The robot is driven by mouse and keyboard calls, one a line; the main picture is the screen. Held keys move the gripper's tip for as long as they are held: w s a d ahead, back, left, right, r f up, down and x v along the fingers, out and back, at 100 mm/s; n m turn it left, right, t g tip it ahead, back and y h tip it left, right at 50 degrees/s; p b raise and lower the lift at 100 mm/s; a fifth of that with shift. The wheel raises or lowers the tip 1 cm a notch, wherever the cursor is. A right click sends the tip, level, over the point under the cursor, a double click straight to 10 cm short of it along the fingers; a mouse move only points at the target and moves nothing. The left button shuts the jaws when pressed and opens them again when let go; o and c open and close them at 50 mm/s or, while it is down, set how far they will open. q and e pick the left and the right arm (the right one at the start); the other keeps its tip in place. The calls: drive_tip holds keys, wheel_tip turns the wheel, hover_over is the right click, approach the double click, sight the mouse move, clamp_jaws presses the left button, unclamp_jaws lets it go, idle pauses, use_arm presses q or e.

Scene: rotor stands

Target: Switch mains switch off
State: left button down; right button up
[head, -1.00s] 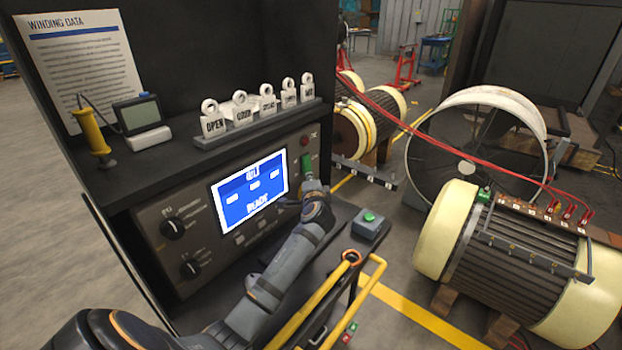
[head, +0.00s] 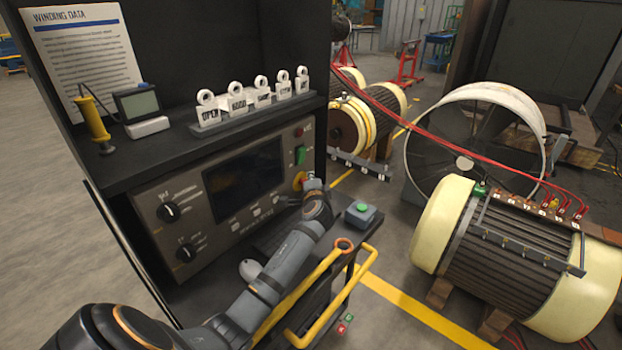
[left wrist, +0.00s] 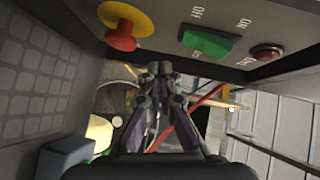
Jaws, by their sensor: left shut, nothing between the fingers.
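The mains switch is a green rocker (head: 300,155) at the right end of the grey control panel. In the left wrist view the green rocker (left wrist: 207,42) sits between OFF and ON markings; I cannot be sure which end is pressed in. The panel's screen (head: 245,177) is dark. My left gripper (head: 312,181) is shut and empty, just below the switch and beside the red and yellow knob (head: 298,181). In the left wrist view the closed fingertips (left wrist: 159,68) are apart from the rocker. My right gripper is not in view.
A red lamp (left wrist: 267,53) sits beside the switch. The red and yellow knob also shows in the left wrist view (left wrist: 122,30). A grey box with a green button (head: 361,214) stands at the ledge's right. Labelled tags (head: 238,103) stand on the shelf above. A yellow rail (head: 330,300) is in front.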

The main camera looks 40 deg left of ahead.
use_arm(q)
drive_tip(key=s+d+f+b, duration=0.1)
drive_tip(key=s+d, duration=0.5)
drive_tip(key=s, duration=0.1)
drive_tip(key=shift+s+d+f+b, duration=0.25)
drive_tip(key=shift+s+d+b, duration=0.05)
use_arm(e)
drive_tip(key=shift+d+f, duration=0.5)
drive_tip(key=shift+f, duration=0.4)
